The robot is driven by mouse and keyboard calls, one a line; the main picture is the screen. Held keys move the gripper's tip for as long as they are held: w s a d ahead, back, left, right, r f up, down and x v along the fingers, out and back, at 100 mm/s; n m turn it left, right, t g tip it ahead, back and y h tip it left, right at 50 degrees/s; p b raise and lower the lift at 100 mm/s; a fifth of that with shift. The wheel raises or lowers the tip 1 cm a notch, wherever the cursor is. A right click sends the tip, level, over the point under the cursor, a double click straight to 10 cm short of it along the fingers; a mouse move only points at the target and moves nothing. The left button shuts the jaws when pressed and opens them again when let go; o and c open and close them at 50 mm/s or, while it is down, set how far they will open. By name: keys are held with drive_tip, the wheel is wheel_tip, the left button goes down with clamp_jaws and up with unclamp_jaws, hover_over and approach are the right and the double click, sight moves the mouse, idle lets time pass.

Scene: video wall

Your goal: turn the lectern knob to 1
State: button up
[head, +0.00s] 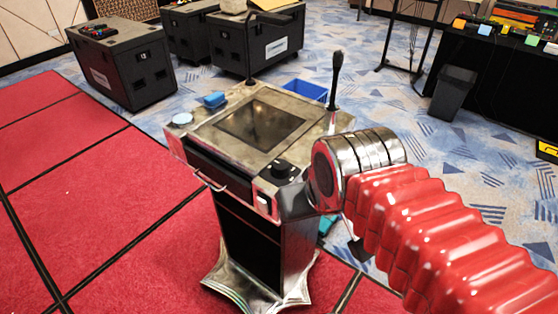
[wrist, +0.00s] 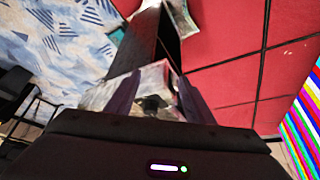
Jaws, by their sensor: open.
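The lectern (head: 232,118) stands in the middle of the head view, with a sloped metal top and an inset dark screen. A black knob (head: 282,169) sits on a light plate at the top's near right corner. In the wrist view, the dark knob (wrist: 152,103) shows between the two fingers of my gripper (wrist: 158,98). The gripper is open, with nothing held. In the head view my arm comes from the right and its end is beside the knob, mostly hidden behind the metal wrist. The knob's markings and pointer are too small to read.
A microphone (head: 336,70) rises from the lectern's far right corner. Black cases (head: 122,65) and a blue bin (head: 305,90) stand behind. Open red carpet (head: 85,170) lies left.

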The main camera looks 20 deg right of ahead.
drive_tip(key=shift+o, duration=0.4)
drive_tip(key=w+r+g, duration=0.2)
drive_tip(key=w+r, duration=0.4)
drive_tip(key=w, duration=0.1)
drive_tip(key=shift+w+d+r+m, duration=0.25)
drive_tip(key=shift+w+r+m, duration=0.05)
drive_tip(key=shift+r+m, duration=0.1)
wheel_tip(320, 180, up, 4)
drive_tip(key=m+g, duration=0.1)
drive_tip(key=g, duration=0.2)
hover_over(280, 164)
wheel_tip(280, 164, down, 14)
drive_tip(key=shift+r, duration=0.1)
drive_tip(key=shift+d, duration=0.1)
drive_tip(key=c, duration=1.1)
drive_tip(key=shift+o, duration=0.2)
